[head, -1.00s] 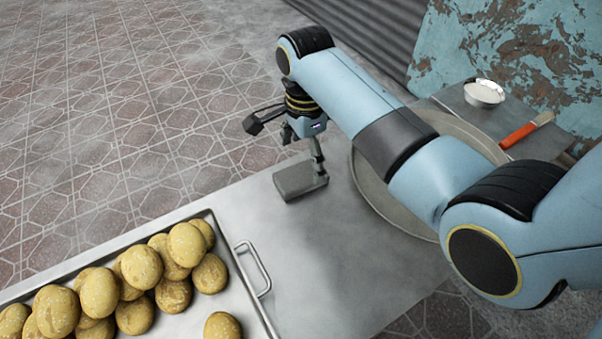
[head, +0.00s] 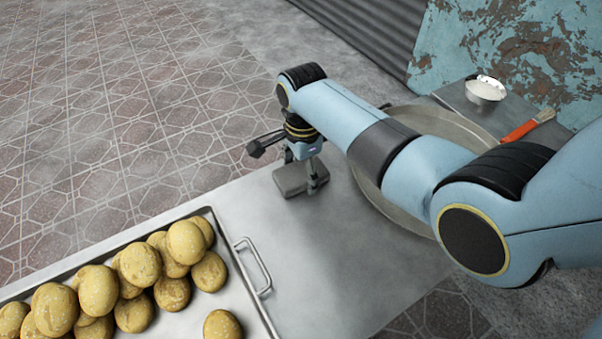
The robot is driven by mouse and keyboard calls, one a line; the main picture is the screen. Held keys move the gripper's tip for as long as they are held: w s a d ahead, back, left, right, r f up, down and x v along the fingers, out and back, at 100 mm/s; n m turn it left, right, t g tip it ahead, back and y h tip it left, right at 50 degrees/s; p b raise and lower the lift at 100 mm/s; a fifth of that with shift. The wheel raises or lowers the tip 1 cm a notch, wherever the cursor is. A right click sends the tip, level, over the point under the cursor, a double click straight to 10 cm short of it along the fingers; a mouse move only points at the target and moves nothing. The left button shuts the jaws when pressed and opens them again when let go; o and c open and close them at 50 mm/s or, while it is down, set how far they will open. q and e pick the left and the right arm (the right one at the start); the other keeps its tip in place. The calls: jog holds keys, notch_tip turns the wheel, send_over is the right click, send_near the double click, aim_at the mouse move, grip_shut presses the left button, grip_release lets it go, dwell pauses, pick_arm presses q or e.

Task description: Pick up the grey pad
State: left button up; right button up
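The grey pad (head: 290,181) is a small flat block lying on the metal table (head: 340,250) near its far edge. My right gripper (head: 285,168) is above and around the pad's far side with its fingers spread wide. One finger sticks out to the left beyond the pad. The other points down in front of the pad's right part and hides some of it; I cannot tell whether it touches. My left gripper is not in view.
A metal tray (head: 240,292) with a side handle (head: 255,266) holds several seeded buns (head: 140,265) at lower left. A large round pan (head: 400,215) lies right, partly behind my arm. A bowl (head: 485,90) and a red-handled brush (head: 525,127) are at upper right.

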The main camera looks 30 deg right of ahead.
aim_at(302, 170)
jog(key=c, duration=0.7)
jog(key=shift+r, duration=0.5)
notch_tip(302, 170, up, 2)
jog(key=shift+w+r, duration=0.1)
jog(key=shift+r, duration=0.15)
jog(key=s+d+r+p, duration=0.1)
jog(key=s+d+r, duration=0.5)
jog(key=s, duration=0.4)
jog(key=shift+d+r, duration=0.25)
jog(key=shift+r, duration=0.5)
